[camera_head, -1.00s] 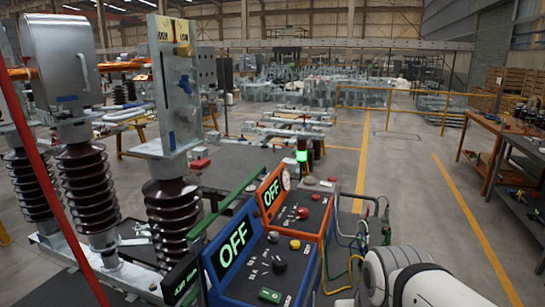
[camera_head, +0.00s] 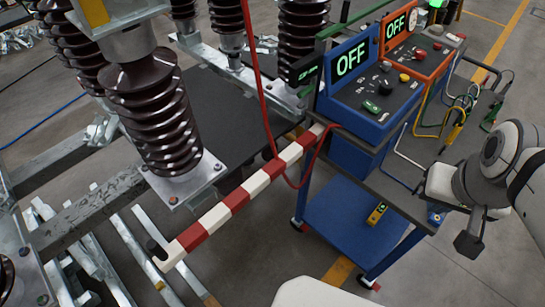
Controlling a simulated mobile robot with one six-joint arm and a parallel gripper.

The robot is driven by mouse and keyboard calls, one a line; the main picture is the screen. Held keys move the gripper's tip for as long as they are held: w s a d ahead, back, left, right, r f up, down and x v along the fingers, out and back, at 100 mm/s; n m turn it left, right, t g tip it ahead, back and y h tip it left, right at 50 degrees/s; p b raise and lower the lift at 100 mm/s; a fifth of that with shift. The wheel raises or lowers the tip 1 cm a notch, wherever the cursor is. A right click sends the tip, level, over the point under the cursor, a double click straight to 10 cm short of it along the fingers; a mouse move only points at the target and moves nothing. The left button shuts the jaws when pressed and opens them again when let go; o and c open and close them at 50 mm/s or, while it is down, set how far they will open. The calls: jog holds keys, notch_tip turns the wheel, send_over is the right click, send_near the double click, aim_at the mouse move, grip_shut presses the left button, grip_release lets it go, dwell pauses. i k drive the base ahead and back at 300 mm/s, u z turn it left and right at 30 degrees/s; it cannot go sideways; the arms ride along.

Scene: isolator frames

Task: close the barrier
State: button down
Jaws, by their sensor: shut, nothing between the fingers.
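The barrier (camera_head: 236,200) is a red-and-white striped bar in the middle of the head view. It runs from beside the blue control cabinet down to the lower left, in front of the isolator frame. A small black part (camera_head: 156,250) sits at its lower left end; I cannot tell whether this end rests on anything. My gripper (camera_head: 469,244) is at the right, well apart from the barrier, pointing down. It is shut and looks empty.
A blue trolley (camera_head: 350,215) carries a control box (camera_head: 370,85) and an orange box (camera_head: 410,45), both showing OFF. Brown insulators (camera_head: 150,110) stand on the metal frame at left. A red cable (camera_head: 305,165) crosses near the barrier.

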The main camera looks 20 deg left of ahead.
aim_at(166, 258)
jog(key=z, duration=0.05)
jog(key=k, duration=0.75)
jog(key=u, duration=0.65)
jog(key=i, duration=1.1)
jog(key=u, duration=0.75)
